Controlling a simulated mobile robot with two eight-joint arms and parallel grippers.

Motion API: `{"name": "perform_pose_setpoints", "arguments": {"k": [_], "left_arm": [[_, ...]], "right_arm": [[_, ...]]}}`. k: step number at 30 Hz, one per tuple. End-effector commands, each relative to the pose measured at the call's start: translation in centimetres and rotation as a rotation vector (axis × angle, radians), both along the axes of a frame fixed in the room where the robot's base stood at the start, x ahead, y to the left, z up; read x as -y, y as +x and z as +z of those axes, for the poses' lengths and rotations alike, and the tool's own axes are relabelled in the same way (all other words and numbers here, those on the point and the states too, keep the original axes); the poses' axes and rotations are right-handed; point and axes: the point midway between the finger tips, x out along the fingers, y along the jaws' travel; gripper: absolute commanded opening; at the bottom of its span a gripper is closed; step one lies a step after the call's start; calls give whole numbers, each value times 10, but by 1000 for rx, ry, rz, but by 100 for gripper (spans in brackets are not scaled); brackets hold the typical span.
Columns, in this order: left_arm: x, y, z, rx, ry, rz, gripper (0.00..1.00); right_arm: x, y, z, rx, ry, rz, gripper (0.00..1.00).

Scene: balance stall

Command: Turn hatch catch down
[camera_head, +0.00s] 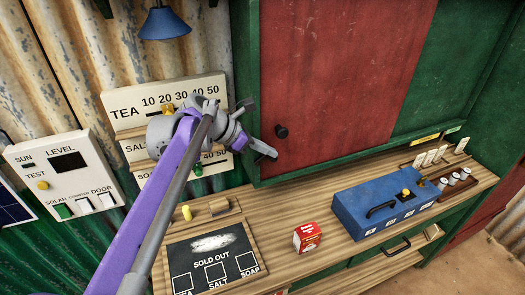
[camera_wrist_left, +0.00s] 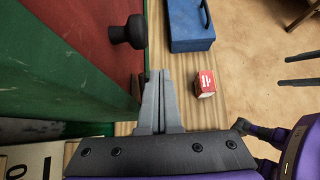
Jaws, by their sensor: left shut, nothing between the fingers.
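The hatch is a large red panel (camera_head: 335,65) in a green frame, closed as far as I can see. I cannot make out a separate catch; part of the frame edge is behind my gripper. My left gripper (camera_head: 272,154) is shut and empty at the hatch's lower left edge, below and left of the knob. In the left wrist view its closed fingers (camera_wrist_left: 160,80) lie close beside the green edge, apart from the knob; contact cannot be told.
A wooden counter (camera_head: 270,222) runs below the hatch, with a blue box (camera_head: 385,203), a red-and-white carton (camera_head: 307,237) and a sold-out board (camera_head: 215,262). A price board (camera_head: 185,90) and level panel (camera_head: 65,170) are at left. A blue lamp (camera_head: 164,24) hangs above.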

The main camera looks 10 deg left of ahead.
Motion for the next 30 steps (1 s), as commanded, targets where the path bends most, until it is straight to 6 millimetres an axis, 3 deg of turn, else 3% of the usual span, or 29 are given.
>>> {"name": "perform_pose_setpoints", "arguments": {"k": [30], "left_arm": [[10,7,-6,1,0,-1,0]], "right_arm": [[0,-1,-3,-3,0,0,100]]}}
